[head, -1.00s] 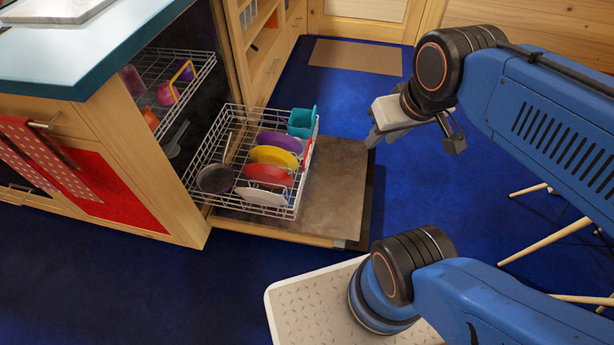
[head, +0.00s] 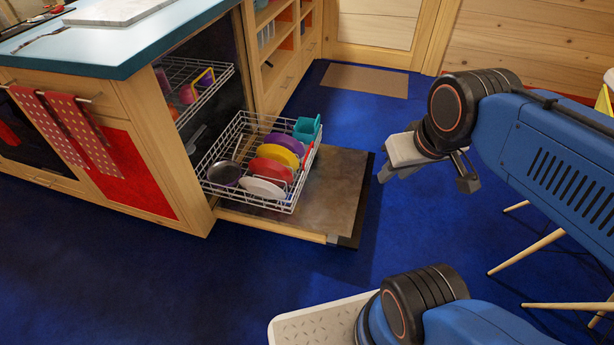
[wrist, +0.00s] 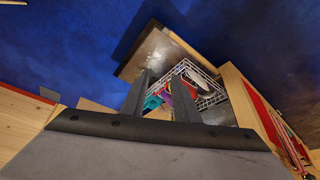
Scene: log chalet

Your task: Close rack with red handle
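The lower dishwasher rack (head: 291,202) is pulled out over the lowered dishwasher door (head: 340,190). It is a white wire rack with a red handle (head: 308,157) on its right-hand outer end, partly hidden by wires. My gripper (head: 425,181) is right of the rack and door edge, apart from both, with nothing held. In the wrist view, my gripper (wrist: 162,82) shows two separated fingers, and the rack (wrist: 205,75) lies beyond them.
An upper rack (head: 205,98) with a yellow handle (head: 204,75) holds cups inside the dishwasher (head: 220,50). A teal counter (head: 120,50) and red-panelled cabinet stand left. Blue floor is clear in front and right of the door. Wooden furniture legs (head: 530,250) stand at the right.

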